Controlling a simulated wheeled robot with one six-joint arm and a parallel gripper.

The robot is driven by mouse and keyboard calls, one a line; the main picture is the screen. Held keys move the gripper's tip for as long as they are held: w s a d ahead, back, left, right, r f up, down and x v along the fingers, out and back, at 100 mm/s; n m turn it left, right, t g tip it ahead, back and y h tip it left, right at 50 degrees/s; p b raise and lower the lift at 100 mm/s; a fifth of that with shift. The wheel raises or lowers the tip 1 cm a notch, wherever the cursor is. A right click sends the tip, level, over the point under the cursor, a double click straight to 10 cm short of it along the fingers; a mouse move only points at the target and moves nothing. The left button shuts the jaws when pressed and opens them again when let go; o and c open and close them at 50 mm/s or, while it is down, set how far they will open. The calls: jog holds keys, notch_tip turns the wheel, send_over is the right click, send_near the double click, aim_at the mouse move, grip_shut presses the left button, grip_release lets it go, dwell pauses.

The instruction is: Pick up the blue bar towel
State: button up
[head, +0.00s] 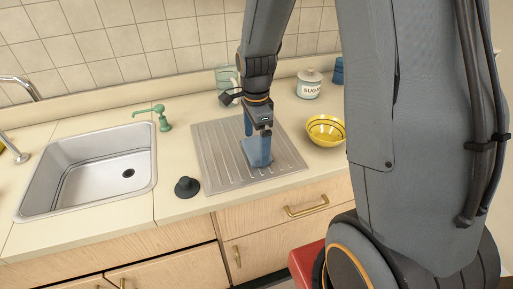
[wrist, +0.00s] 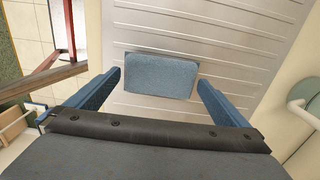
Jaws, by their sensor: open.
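The blue bar towel (wrist: 160,76) is a small, flat, folded blue rectangle on the ribbed metal drainboard (wrist: 215,30). In the wrist view it lies between and slightly beyond the tips of my open gripper (wrist: 159,84), with a gap on each side. In the head view my gripper (head: 258,146) points down over the middle of the drainboard (head: 210,160). Its blue fingers blend with the towel there, so I cannot separate the towel clearly. Nothing is held.
A yellow bowl (head: 326,130) and a sugar jar (head: 309,84) stand right of the drainboard. A black stopper (head: 187,187), a green soap pump (head: 158,115) and a steel sink (head: 90,165) are to the left. A red seat (head: 303,263) is below the counter.

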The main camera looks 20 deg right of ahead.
aim_at(256, 148)
jog(key=shift+f, duration=0.4)
jog(key=c, duration=0.7)
jog(key=shift+r, duration=0.1)
jog(key=shift+c, duration=0.2)
notch_tip(256, 148, up, 10)
jog(key=b, duration=0.2)
jog(key=o, duration=0.4)
jog(key=shift+c, duration=1.5)
jog(key=shift+s, duration=0.1)
